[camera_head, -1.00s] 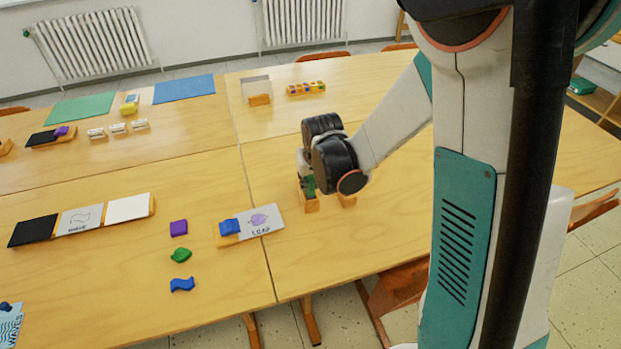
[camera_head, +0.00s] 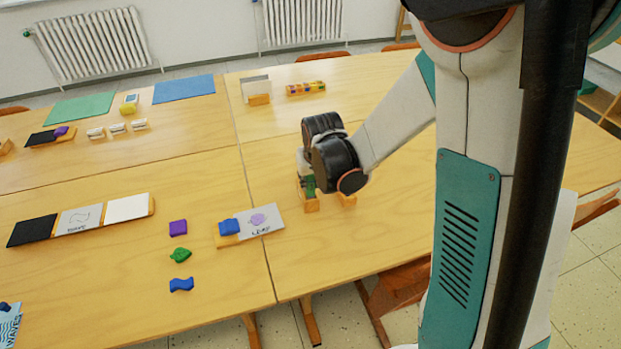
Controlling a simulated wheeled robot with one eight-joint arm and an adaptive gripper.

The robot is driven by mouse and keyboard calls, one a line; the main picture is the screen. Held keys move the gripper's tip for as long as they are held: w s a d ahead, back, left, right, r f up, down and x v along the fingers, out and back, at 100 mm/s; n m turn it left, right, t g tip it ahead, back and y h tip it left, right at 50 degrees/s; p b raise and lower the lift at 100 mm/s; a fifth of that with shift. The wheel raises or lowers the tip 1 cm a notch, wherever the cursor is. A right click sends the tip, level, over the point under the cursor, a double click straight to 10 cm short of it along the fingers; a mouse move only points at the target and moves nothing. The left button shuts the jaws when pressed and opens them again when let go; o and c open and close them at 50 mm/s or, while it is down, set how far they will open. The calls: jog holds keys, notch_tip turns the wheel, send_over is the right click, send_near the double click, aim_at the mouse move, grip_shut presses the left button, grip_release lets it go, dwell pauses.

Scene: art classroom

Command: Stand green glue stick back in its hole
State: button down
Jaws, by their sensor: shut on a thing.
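The green glue stick (camera_head: 309,183) shows as a small green patch under my wrist, just above a wooden block (camera_head: 311,204). My gripper (camera_head: 306,176) points down there and is shut on the glue stick; its fingers are mostly hidden behind the black wrist. The hole is hidden, and I cannot tell whether the stick's lower end is in it. Another part of the wooden holder (camera_head: 347,199) shows to the right, under the wrist.
A card on a wooden stand with a blue block (camera_head: 229,227) lies left of my gripper. Purple (camera_head: 178,227), green (camera_head: 180,255) and blue (camera_head: 181,284) pieces lie further left. A rack of coloured cubes (camera_head: 306,88) stands behind. The table right of the holder is clear.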

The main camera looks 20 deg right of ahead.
jog(key=shift+f+b, duration=1.25)
jog(key=shift+f, duration=0.15)
dwell(2.3)
jog(key=c, duration=1.3)
grip_release()
jog(key=shift+c, duration=0.2)
jog(key=shift+o, duration=1.2)
jog(key=shift+r, duration=0.1)
jog(key=shift+r+p, duration=2.15)
jog(key=shift+r, duration=0.8)
